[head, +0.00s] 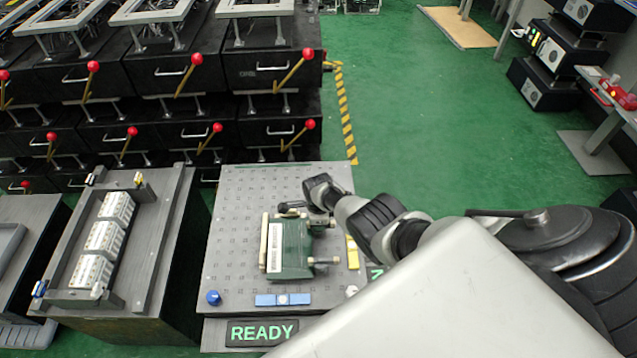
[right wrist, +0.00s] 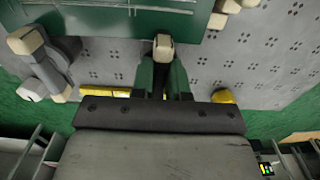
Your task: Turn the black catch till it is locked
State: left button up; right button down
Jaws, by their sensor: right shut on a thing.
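The black catch (head: 291,207) is at the far end of a green fixture (head: 293,245) with a white label, which stands on a grey perforated plate. In the head view my right gripper comes in from the right, right beside the catch, and its fingertips are hidden. In the right wrist view my right gripper (right wrist: 163,65) is closed, with a pale-tipped piece (right wrist: 163,42) between its fingers beside the green body. How the catch is turned is hard to tell. My left gripper is not in view.
Pale-ended pins (head: 325,260) stick out from the fixture's right side. A yellow block (head: 352,252), a blue block (head: 283,299) and a blue knob (head: 214,297) are on the plate. A READY sign (head: 262,332) is in front. A crate with white modules (head: 103,240) stands left.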

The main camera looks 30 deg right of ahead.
jog(key=shift+d, duration=0.1)
dwell(0.3)
jog(key=c, duration=1.1)
grip_release()
jog(key=shift+r+p, duration=3.85)
jog(key=shift+r, duration=1.55)
jog(key=shift+s, duration=0.1)
